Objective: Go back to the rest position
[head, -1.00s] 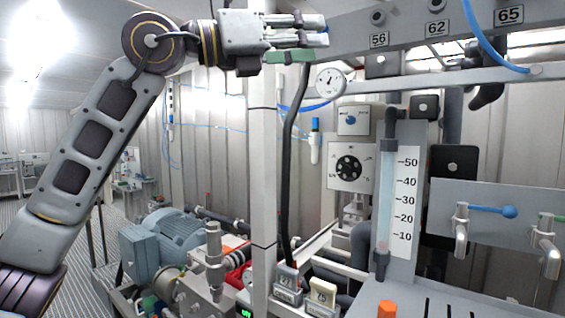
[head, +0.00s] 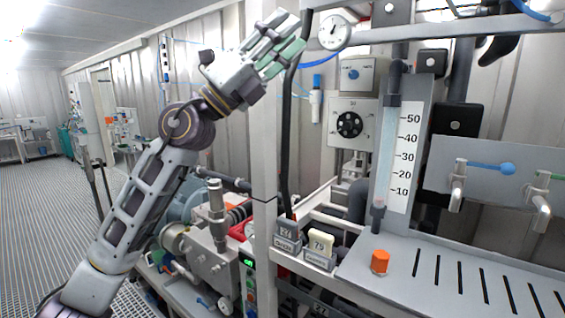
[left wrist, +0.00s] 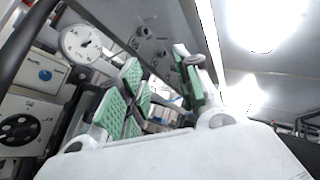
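My left gripper (head: 290,38) is raised at the upper middle of the head view, in front of the white post and beside the black hose. Its green-padded fingers stand apart with nothing between them. In the left wrist view the two green finger pads (left wrist: 160,88) are also apart and empty. My left arm rises from the lower left of the head view with its elbow bent. My right gripper is in neither view.
A pressure gauge (head: 335,32) is close to the right of the left gripper. A white post (head: 263,180) and black hose (head: 288,120) stand by it. A bench (head: 450,285) with dark slots and an orange cap (head: 380,262) is at lower right. The floor at left is open.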

